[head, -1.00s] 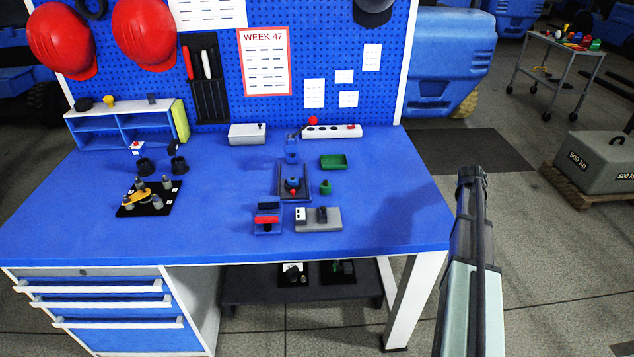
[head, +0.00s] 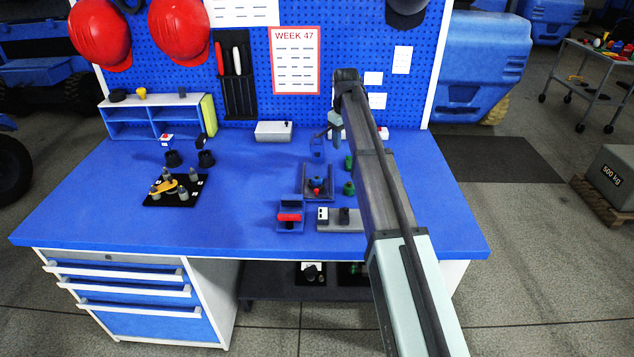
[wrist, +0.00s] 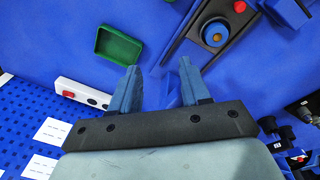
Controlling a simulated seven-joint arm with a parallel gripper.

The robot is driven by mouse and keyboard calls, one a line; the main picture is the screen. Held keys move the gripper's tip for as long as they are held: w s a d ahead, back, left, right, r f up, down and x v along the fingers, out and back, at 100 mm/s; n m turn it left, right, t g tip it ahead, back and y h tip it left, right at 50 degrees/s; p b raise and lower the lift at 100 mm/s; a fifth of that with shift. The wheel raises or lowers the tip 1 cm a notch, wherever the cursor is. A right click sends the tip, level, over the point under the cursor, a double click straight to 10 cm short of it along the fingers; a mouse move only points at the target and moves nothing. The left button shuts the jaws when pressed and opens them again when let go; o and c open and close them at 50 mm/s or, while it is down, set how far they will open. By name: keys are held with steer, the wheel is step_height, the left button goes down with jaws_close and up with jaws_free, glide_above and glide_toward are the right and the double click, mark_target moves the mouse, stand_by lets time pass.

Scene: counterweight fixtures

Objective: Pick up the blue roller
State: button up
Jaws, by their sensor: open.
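A blue round piece with an orange centre (wrist: 215,33) sits on a dark fixture plate; it is the likeliest blue roller, though I cannot be sure. In the head view the piece (head: 316,183) is small, near the middle of the bench. My gripper (wrist: 159,66) is open and empty, its two blue fingers apart. It hangs above the back of the bench, behind the dark fixture, and the round piece lies off to its upper right in the wrist view. A blue upright shape (wrist: 170,88) shows partly between the fingers. In the head view my arm hides part of the bench.
A red roller (head: 289,217) sits in a blue holder beside a grey block (head: 327,225). A green tray (wrist: 118,47) and white power strip (wrist: 80,94) are near the gripper. A black plate with pegs (head: 155,201) stands left. The bench's front left is clear.

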step_height(320, 180, up, 3)
steer(key=n+g, duration=0.1)
glide_above(317, 177)
steer(key=shift+g, duration=0.3)
step_height(317, 177, down, 14)
steer(key=shift+r, duration=0.25)
jaws_close()
stand_by(0.3)
